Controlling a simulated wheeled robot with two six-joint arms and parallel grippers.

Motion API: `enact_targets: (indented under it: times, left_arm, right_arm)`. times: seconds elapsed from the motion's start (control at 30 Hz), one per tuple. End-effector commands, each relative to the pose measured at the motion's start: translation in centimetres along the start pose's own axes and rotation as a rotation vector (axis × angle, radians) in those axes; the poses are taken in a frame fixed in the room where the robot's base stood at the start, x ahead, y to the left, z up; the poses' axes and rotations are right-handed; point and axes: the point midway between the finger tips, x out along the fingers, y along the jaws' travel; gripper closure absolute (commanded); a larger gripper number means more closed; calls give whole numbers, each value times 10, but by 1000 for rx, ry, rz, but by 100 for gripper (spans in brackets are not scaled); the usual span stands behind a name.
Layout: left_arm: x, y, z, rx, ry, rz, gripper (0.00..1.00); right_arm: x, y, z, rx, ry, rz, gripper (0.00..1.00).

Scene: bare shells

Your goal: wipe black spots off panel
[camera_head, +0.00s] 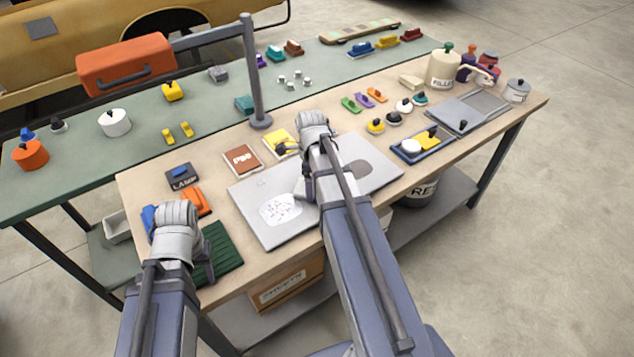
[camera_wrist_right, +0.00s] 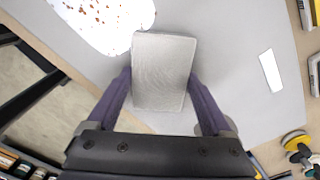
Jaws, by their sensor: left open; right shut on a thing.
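The grey panel (camera_head: 245,218) lies flat on the bench, with a white patch (camera_head: 282,209) bearing small dark marks on its left part. In the right wrist view the patch (camera_wrist_right: 105,20) shows reddish-brown spots. My right gripper (camera_wrist_right: 160,80) is shut on a pale grey block-like pad (camera_wrist_right: 165,50), over the panel beside the white patch. Whether the pad touches the panel I cannot tell. My left gripper (camera_head: 200,245) is open, near a dark green ribbed mat (camera_head: 225,252) left of the panel; its fingers are mostly hidden.
A darker grey patch (camera_head: 360,168) is on the panel's right part. A lamp box (camera_head: 183,177), a brown packet (camera_head: 242,159) and a yellow packet (camera_head: 280,143) lie behind the panel. A blue tray (camera_head: 425,146) is to the right. A grey post (camera_head: 254,80) rises behind.

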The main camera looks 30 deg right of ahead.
Motion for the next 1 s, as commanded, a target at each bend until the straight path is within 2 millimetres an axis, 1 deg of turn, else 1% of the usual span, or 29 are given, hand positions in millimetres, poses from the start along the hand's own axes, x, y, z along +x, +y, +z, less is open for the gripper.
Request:
enact_targets:
  times: [0.03,0.27,0.37,0.83,0.9,1.0]
  left_arm:
    - [1,0,0,0,0,0,50]
    - [-1,0,0,0,0,0,50]
    - [-8,-1,0,0,0,0,50]
    - [-54,-5,3,0,0,0,50]
    - [-59,-6,4,0,0,0,50]
    - [-61,-6,4,0,0,0,50]
  right_arm:
    - [1,2,2,-3,-5,6,60]
    - [-1,3,2,-3,-5,7,60]
    - [-8,2,2,-3,-5,6,60]
    - [-54,1,1,-1,-2,3,61]
    - [-60,0,0,-1,-2,2,61]
    - [-61,0,0,-1,-2,2,61]
